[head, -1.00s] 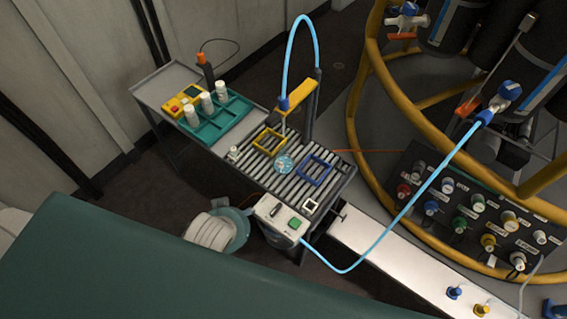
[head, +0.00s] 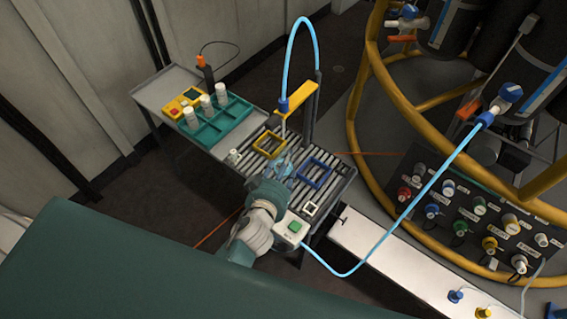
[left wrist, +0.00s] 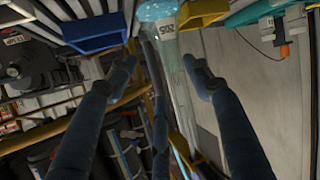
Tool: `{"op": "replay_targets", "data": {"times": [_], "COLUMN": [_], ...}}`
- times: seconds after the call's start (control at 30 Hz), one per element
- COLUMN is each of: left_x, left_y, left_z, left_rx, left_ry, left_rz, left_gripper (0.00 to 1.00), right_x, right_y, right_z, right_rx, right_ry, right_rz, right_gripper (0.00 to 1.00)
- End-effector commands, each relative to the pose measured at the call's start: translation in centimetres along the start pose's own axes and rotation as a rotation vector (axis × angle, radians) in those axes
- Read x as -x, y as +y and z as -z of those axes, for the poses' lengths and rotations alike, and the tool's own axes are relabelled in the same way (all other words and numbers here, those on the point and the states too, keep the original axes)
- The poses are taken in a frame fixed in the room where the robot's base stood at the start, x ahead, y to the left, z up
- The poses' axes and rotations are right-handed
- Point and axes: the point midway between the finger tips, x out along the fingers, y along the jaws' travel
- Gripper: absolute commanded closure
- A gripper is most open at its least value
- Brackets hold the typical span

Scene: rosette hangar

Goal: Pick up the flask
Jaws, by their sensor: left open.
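The flask (head: 281,166) is a small light-blue, see-through vessel on the grey roller bench, between a yellow frame (head: 267,146) and a blue frame (head: 318,170). My gripper partly covers it in the head view. In the left wrist view the flask (left wrist: 158,14) shows at the top middle, pale blue with a printed label. My left gripper (head: 277,176) reaches over the bench's near edge, close to the flask. In the left wrist view its fingers (left wrist: 161,72) are spread apart with nothing gripped, and the flask lies beyond the gap between them. My right gripper is not in view.
A teal tray (head: 223,133) with several white bottles stands at the bench's left end. A yellow arm with a blue hose (head: 290,60) rises behind the flask. A box with a green button (head: 291,228) sits at the near edge. A yellow tubular frame (head: 405,95) stands right.

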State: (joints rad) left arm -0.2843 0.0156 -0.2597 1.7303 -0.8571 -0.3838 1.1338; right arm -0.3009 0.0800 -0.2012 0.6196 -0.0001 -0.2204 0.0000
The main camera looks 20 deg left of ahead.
Motion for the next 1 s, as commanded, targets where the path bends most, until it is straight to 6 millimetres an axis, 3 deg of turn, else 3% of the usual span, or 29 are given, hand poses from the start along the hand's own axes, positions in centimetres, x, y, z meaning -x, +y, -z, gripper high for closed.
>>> {"op": "replay_targets", "data": {"times": [0.27,0.53,0.87,1.0], "left_x": [-2.5,-6.3,-7.1,-7.0], "left_y": [-0.2,-0.8,-0.8,-0.9], "left_z": [-0.1,-0.5,-0.5,-0.6], "left_rx": [-0.003,-0.002,-0.001,0.0], "left_ry": [-0.001,-0.001,-0.002,-0.002], "left_rz": [0.001,0.001,0.001,0.002], "left_gripper": [0.49,0.49,0.49,0.77], "right_x": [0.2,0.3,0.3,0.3], "right_y": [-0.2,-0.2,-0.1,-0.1], "right_z": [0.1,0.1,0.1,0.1], "right_rx": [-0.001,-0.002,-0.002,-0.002], "right_ry": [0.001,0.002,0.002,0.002], "right_rz": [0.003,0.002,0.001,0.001], "right_gripper": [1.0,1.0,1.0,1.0]}}
